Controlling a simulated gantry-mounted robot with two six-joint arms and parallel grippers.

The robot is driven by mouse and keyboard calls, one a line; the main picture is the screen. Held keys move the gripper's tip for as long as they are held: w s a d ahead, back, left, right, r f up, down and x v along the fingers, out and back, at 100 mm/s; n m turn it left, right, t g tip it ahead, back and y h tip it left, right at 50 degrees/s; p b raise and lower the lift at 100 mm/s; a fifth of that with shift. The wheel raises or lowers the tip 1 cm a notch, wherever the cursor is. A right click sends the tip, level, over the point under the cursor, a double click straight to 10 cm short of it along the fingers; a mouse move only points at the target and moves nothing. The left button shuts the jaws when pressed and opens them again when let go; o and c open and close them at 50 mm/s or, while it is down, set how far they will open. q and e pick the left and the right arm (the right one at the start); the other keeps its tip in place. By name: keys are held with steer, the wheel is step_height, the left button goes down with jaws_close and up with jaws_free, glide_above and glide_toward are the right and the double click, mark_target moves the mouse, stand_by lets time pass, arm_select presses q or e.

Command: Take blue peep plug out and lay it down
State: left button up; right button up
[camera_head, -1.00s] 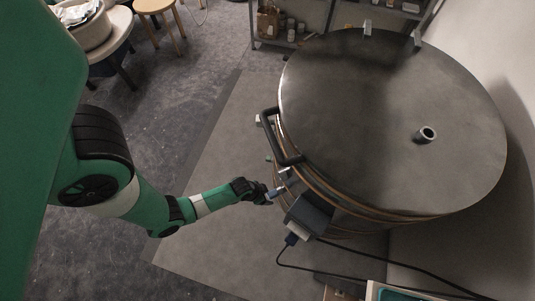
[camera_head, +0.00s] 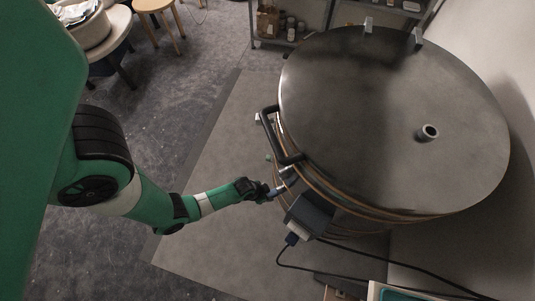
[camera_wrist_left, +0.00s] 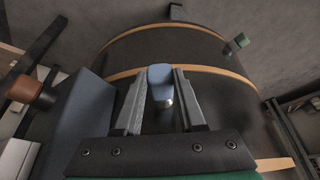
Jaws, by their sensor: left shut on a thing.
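The blue peep plug (camera_wrist_left: 160,75) shows between my left gripper's fingertips (camera_wrist_left: 160,88) in the left wrist view, with a pale end below its blue part. The fingers are closed on its sides. In the head view my left gripper (camera_head: 268,193) is at the left side of the round kiln (camera_head: 390,110), just left of the grey control box. Whether the plug is still in the kiln wall or clear of it I cannot tell. My right gripper is not in view.
A black handle (camera_head: 271,135) juts from the lid. The floor mat (camera_head: 215,160) left of the kiln is clear.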

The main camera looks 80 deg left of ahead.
arm_select(q)
jaws_close()
steer(key=shift+s, duration=0.1)
steer(key=shift+s+d+p, duration=0.2)
steer(key=shift+s+p, duration=0.05)
steer(key=shift+s, duration=0.4)
steer(key=shift+s+d+p, duration=0.2)
steer(key=shift+s, duration=0.4)
steer(key=shift+s, duration=0.1)
steer(key=shift+s+d+p, duration=0.15)
steer(key=shift+s+d, duration=0.05)
steer(key=shift+s, duration=0.3)
steer(key=shift+s+d+p, duration=0.15)
steer(key=shift+s, duration=0.3)
